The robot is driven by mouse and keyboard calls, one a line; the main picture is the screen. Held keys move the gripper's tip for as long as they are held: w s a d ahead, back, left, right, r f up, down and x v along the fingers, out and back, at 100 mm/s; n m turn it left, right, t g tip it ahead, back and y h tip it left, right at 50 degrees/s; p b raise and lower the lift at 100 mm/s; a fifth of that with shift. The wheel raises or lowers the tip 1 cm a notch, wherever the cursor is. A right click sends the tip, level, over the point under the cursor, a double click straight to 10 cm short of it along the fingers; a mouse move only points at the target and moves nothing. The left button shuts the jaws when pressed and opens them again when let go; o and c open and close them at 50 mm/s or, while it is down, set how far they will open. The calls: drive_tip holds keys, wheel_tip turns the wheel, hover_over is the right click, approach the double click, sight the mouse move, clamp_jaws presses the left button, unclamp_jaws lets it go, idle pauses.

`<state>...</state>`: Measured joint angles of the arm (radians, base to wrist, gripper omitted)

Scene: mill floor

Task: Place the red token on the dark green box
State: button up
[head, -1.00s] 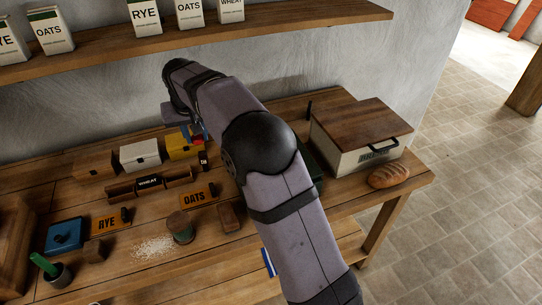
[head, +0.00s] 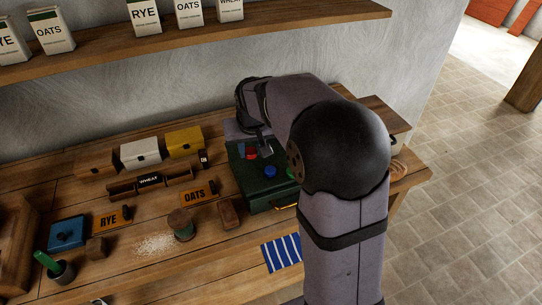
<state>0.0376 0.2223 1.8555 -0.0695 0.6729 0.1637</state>
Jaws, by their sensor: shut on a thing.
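The dark green box (head: 257,188) stands on the wooden bench, its lid partly covered by my arm. My gripper (head: 253,151) is over the rear left part of the lid, pointing down. It is shut on the red token (head: 251,156), which shows low between the fingers. I cannot tell whether the token touches the lid or is just above it. A blue token (head: 270,172) lies on the lid, and a green one (head: 291,173) shows at the edge of my arm.
Wooden, white and yellow small boxes (head: 141,153) stand left of the green box. A wooden block (head: 229,213) and the OATS sign (head: 198,193) are close to its left side. A striped cloth (head: 282,252) lies in front. The bread bin is mostly hidden behind my arm.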

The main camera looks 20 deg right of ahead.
sight(252, 178)
drive_tip(key=shift+f, duration=0.1)
drive_tip(key=shift+f+p, duration=1.3)
drive_tip(key=shift+f, duration=3.65)
drive_tip(key=shift+f, duration=0.25)
drive_tip(key=o, duration=0.7)
drive_tip(key=shift+r, duration=0.1)
drive_tip(key=shift+r, duration=0.15)
